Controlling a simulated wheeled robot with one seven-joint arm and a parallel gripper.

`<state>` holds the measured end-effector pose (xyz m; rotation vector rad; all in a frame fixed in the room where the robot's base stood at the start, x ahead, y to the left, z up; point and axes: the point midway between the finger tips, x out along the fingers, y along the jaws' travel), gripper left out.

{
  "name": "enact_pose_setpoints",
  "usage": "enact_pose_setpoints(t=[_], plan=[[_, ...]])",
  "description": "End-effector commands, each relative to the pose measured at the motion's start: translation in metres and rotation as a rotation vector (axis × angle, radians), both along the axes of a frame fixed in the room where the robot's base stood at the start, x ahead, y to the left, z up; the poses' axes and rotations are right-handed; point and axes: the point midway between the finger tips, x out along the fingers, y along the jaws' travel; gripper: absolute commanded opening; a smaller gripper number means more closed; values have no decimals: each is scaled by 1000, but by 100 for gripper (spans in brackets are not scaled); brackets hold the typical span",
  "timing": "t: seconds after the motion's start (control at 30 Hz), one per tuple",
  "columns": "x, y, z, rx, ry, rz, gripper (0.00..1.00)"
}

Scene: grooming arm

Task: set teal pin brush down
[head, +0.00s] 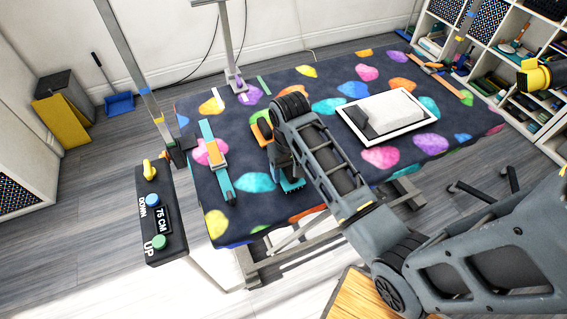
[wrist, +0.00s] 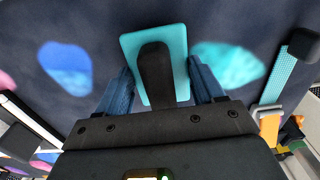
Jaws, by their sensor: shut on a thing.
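The teal pin brush shows in the wrist view as a teal rectangular head (wrist: 172,40) with a black handle (wrist: 155,72) pointing back toward my gripper. My gripper (wrist: 163,80) has its two blue fingers on either side of the brush and is shut on it. In the head view my gripper (head: 284,170) is low over the left part of the grooming table (head: 330,80), and a teal bit of the brush (head: 292,184) shows below it. The arm hides most of the brush there. I cannot tell whether the brush touches the table's dark, colour-spotted cover.
A teal strap with an orange buckle (head: 217,160) lies left of my gripper. A white tray with a grey and white item (head: 392,112) lies to the right. An upright post (head: 150,95) and a height control box (head: 160,215) stand at the left edge. The front cover near my gripper looks clear.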

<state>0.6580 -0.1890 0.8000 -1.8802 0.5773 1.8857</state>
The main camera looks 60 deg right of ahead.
Motion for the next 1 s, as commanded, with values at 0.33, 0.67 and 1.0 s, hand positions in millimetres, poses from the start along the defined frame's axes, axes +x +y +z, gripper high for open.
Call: enact_pose_setpoints(t=[0.33,0.67,1.0], plan=[[1,0,-3,-1,-1,1,43],[1,0,-2,-1,-1,1,93],[7,-4,11,-2,-3,1,93]])
